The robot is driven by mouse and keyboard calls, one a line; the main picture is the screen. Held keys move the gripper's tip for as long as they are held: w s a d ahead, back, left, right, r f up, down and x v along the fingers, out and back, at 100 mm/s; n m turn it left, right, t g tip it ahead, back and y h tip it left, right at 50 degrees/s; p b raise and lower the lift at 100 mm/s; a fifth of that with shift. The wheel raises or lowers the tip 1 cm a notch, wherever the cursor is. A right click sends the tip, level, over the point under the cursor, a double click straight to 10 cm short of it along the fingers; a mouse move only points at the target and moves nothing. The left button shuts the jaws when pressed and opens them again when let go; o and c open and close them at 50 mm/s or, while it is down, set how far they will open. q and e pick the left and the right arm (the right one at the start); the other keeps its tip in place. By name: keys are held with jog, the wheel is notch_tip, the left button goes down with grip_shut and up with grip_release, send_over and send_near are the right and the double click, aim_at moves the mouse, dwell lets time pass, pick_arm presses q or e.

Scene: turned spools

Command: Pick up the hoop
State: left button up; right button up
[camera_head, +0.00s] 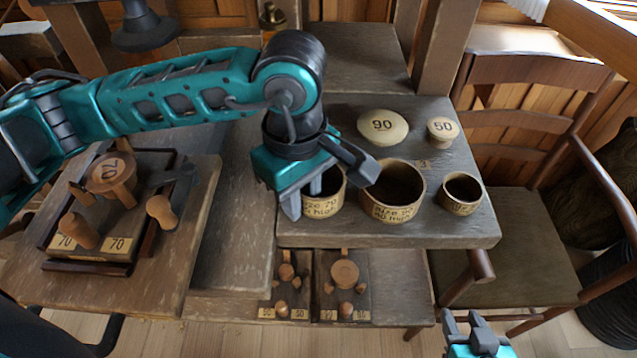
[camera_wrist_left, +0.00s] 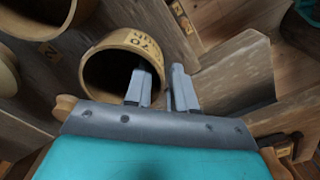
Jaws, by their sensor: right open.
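Three open wooden hoops stand in a row on the raised dark table. The hoop marked size 70 (camera_head: 325,206) is at the left, a larger hoop marked size 90 (camera_head: 392,192) is in the middle, and a small hoop (camera_head: 461,194) is at the right. My left gripper (camera_head: 302,194) points down at the size 70 hoop. In the left wrist view, one finger is inside the size 70 hoop (camera_wrist_left: 142,41) and the other is outside its wall. Whether the fingers press on the wall is unclear. My right gripper (camera_head: 468,330) is open and empty at the bottom edge.
Round lids marked 90 (camera_head: 382,127) and 50 (camera_head: 442,129) lie behind the hoops. A dark tray (camera_head: 53,264) with wooden spools and a disc marked 70 (camera_head: 110,172) is at the left. Small spools stand on a lower shelf (camera_head: 380,290). A chair (camera_head: 520,235) is at the right.

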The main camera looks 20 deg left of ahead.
pick_arm(q)
grip_shut()
jog(key=shift+r, duration=0.15)
notch_tip(320, 180, up, 20)
jog(key=p, duration=0.1)
dwell(0.5)
